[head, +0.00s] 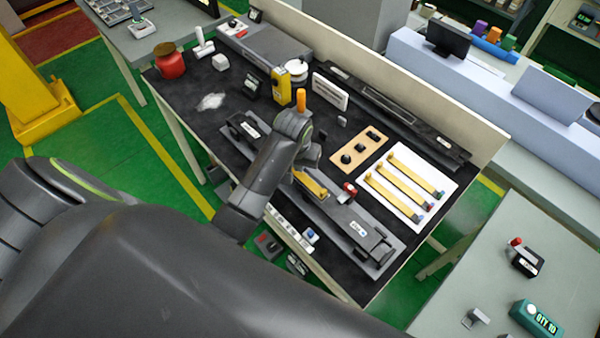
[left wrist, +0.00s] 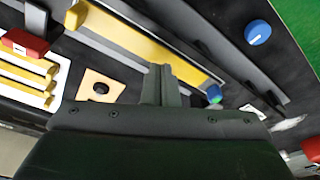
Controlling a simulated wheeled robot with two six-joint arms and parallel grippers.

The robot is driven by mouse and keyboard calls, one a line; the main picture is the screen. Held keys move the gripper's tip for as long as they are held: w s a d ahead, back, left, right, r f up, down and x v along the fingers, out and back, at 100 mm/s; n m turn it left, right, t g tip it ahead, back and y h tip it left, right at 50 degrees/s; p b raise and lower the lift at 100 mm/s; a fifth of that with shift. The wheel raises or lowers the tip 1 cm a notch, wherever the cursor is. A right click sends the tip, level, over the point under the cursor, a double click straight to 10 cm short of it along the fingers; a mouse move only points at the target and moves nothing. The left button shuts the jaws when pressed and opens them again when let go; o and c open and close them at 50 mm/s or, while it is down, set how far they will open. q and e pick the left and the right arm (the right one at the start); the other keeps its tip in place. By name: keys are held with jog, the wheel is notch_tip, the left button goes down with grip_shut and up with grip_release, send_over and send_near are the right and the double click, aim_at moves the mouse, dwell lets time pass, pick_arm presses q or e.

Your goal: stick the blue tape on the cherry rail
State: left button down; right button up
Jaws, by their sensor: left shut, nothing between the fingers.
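My left gripper (head: 304,155) is over the front of the black work table, and its fingertips are mostly hidden by my wrist in the head view. In the left wrist view its fingers (left wrist: 160,85) are shut and empty, in front of a long yellow strip (left wrist: 150,42). That strip (head: 311,185) lies along a dark grey fixture (head: 345,222). A white card (head: 400,204) to the right holds three yellow strips (head: 404,173) with small coloured ends. I cannot tell which strip is the blue tape or which part is the cherry rail. My right gripper is out of view.
A wooden plate with dark round parts (head: 361,149) lies left of the card. A long black fixture (head: 395,112) runs along the back. A yellow device (head: 281,86), a white sign (head: 330,91) and a red jar (head: 169,65) stand on the table.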

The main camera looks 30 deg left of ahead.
pick_arm(q)
jog(key=shift+f, duration=0.75)
dwell(0.7)
jog(key=shift+r, duration=0.1)
notch_tip(320, 180, up, 2)
jog(key=shift+r+p, duration=0.1)
jog(key=shift+p, duration=0.45)
jog(key=shift+r, duration=2.35)
